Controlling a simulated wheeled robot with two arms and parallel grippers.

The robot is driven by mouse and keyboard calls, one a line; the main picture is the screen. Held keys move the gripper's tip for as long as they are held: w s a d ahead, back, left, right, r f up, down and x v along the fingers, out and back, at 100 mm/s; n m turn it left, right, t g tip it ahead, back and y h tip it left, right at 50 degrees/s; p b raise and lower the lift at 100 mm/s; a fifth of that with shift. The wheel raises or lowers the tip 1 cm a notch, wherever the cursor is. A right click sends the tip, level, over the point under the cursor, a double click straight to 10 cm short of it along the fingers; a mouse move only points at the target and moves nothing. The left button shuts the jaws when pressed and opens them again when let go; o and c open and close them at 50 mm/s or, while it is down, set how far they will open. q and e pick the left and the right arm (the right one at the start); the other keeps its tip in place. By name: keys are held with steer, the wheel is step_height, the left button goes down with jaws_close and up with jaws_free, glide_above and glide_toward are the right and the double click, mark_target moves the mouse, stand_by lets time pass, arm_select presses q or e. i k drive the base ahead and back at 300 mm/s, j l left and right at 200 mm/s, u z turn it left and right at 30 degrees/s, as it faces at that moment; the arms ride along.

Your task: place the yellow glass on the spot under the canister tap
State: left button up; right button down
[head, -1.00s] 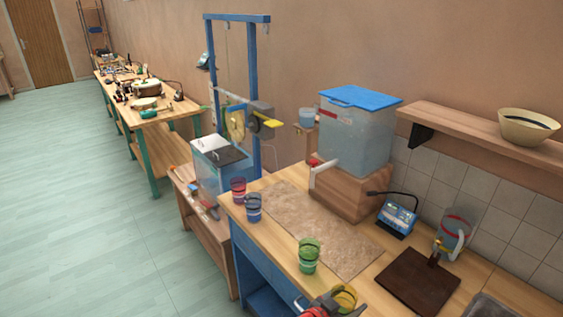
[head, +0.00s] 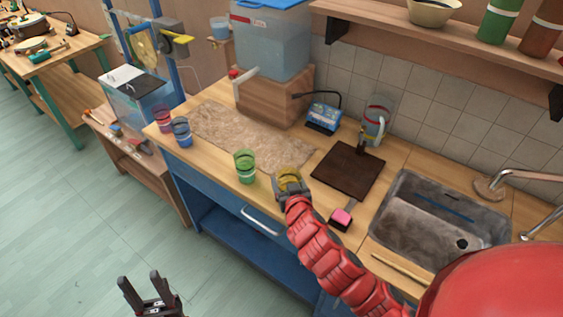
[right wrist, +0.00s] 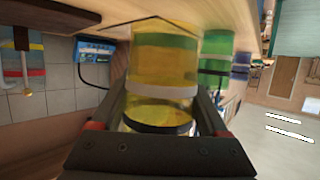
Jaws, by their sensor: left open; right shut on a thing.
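The yellow glass (head: 287,174) is at the counter's front edge, right of the green glass (head: 245,166). My right gripper (head: 290,186) is shut around it. In the right wrist view the yellow glass (right wrist: 165,75) sits between both fingers. I cannot tell whether it touches the counter. The clear canister (head: 268,45) with a blue lid stands on a wooden block (head: 275,95). Its tap (head: 244,73), a white spout with a red part, points toward the front left, above the beige mat (head: 225,130). My left gripper (head: 150,295) is open and empty, low over the floor.
A blue glass (head: 181,132) and a red glass (head: 162,118) stand at the counter's left front. A dark board (head: 348,170), a jug (head: 376,120), a blue device (head: 323,118) and a pink-headed brush (head: 342,216) are near the right arm. The sink (head: 440,220) is further right.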

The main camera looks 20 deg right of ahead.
mark_target(242, 133)
steer(key=i+j+u, duration=0.1)
steer(key=u, duration=0.25)
steer(key=i+j+u, duration=0.1)
steer(key=u, duration=0.25)
steer(key=i+j+u, duration=0.1)
steer(key=u, duration=0.25)
steer(key=i+j+u, duration=0.1)
steer(key=i+u, duration=0.6)
steer(key=i+z, duration=0.3)
steer(key=j+z, duration=0.15)
steer(key=z, duration=0.15)
steer(key=i+z, duration=0.1)
steer(key=z, duration=0.35)
steer(key=i+j+z, duration=0.1)
steer(key=z, duration=0.3)
steer(key=j+z, duration=0.1)
steer(key=z, duration=0.35)
steer(key=i+j+z, duration=0.1)
steer(key=z, duration=0.35)
steer(key=i+l, duration=0.6)
